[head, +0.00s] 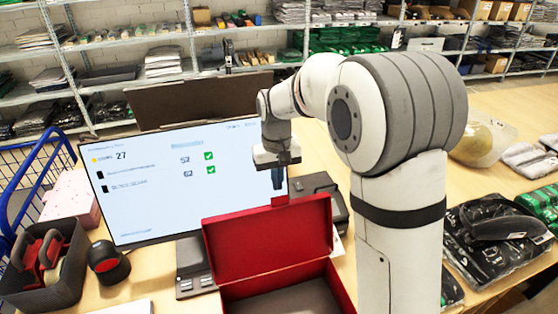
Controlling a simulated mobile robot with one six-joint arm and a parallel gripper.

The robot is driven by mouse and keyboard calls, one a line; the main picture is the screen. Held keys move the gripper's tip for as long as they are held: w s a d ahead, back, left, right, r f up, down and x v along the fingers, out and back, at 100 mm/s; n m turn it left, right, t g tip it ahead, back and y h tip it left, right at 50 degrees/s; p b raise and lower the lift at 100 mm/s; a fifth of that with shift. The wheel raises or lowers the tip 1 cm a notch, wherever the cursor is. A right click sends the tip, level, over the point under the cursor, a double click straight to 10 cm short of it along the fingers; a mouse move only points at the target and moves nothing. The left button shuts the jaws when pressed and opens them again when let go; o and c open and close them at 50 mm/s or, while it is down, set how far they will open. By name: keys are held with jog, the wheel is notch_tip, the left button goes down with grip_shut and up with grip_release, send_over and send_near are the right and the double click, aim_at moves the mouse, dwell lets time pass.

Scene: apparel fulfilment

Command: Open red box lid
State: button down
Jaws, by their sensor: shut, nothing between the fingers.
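The red box (344,288) stands on the wooden table at the bottom middle of the head view, its lower part cut off by the frame edge. Its lid (268,240) is raised and tilted back, with its inner face towards me. The box's dark interior shows in front of the lid. My gripper (278,181) points down just above the lid's top edge, over a small red tab there. It is shut and empty. Whether its tips touch the tab cannot be told.
A monitor (150,200) stands behind the box to the left. A dark device (320,187) sits behind the lid. A scanner (106,260) and a grey bin (50,285) are at left. Bagged garments (500,250) lie at right. Shelves line the back.

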jog(key=s, duration=0.2)
jog(key=s+d+r+p, duration=0.1)
jog(key=shift+s, duration=0.3)
jog(key=shift+s, duration=0.15)
jog(key=shift+t, duration=0.8)
jog(key=s+b, duration=0.1)
jog(key=s+d+r+b, duration=0.1)
jog(key=s, duration=0.1)
jog(key=s+b, duration=0.1)
jog(key=s, duration=0.1)
jog(key=shift+s+d+r, duration=0.2)
jog(key=shift+d+r, duration=0.05)
jog(key=shift+d, duration=0.1)
